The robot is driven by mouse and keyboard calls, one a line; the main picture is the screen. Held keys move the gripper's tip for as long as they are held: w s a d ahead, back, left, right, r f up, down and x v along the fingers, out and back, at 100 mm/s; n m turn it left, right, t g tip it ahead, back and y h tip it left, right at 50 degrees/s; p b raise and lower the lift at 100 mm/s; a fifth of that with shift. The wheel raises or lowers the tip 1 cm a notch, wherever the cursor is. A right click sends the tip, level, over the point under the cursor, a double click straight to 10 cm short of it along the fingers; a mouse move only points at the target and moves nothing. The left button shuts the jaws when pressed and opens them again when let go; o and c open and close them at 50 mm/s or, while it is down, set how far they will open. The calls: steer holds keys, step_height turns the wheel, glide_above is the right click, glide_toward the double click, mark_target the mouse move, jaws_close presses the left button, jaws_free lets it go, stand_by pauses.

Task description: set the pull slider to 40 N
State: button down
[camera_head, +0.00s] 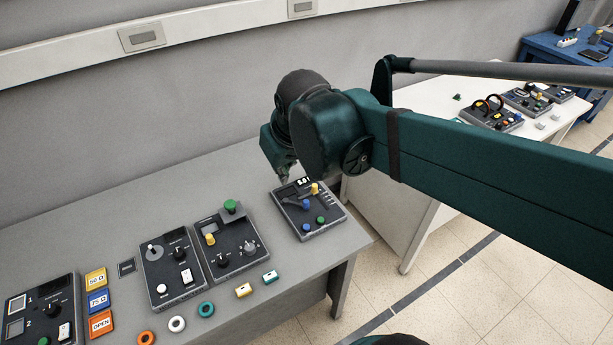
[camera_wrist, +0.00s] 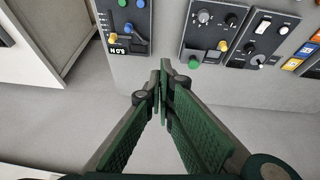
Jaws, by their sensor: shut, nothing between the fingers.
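The panel with a slot scale and a small display (camera_head: 303,181) is a dark box (camera_head: 308,226) near the right end of the grey table. It carries a yellow knob (camera_head: 315,188), blue knobs and a green button (camera_head: 320,220). In the wrist view the panel (camera_wrist: 127,17) is at the upper left, with its yellow knob (camera_wrist: 112,38) beside the display (camera_wrist: 119,50). The display looks upside down there and I cannot read it surely. My gripper (camera_wrist: 163,88) is shut and empty, apart from the panel. In the head view its tips (camera_head: 287,178) are by the panel's far edge, partly hidden by my arm.
Two more control boxes (camera_head: 172,272) (camera_head: 227,248) stand to the left, one with a green knob (camera_head: 231,206). Coloured tags (camera_head: 98,300), rings (camera_head: 177,323) and small blocks (camera_head: 243,290) lie near the front. A white table (camera_head: 430,150) stands at the right. Bare grey tabletop lies behind the boxes.

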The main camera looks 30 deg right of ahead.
mark_target(315, 189)
steer(key=w+d+f+n+g+p, duration=0.1)
steer(key=w+d+f+g, duration=0.15)
steer(key=w+d, duration=0.45)
steer(key=w+d+f+g, duration=0.2)
steer(key=w+f, duration=0.2)
steer(key=w, duration=0.7)
steer(key=w+d+f+g, duration=0.1)
steer(key=w+d+f, duration=0.3)
steer(key=f, duration=0.2)
steer(key=w+d+f+n+g, duration=0.1)
steer(key=w+d+f+g, duration=0.1)
steer(key=w+d+f, duration=0.2)
steer(key=shift+w+f+p, duration=0.3)
steer(key=shift+f+p, duration=0.05)
steer(key=shift+f, duration=1.3)
steer(key=shift+d+g, duration=0.1)
steer(key=shift+g, duration=0.15)
steer(key=x, duration=0.9)
steer(key=shift+d+f+b, duration=0.15)
steer(key=shift+f+b, duration=0.15)
steer(key=shift+b, duration=0.05)
steer(key=shift+s+f, duration=0.25)
steer(key=shift+s, duration=0.05)
steer(key=shift+s+d+r, duration=0.1)
steer(key=shift+s+d, duration=0.15)
steer(key=shift+s, duration=0.65)
steer(key=shift+s+d, duration=0.25)
steer(key=shift+s, duration=0.6)
steer(key=shift+s, duration=0.1)
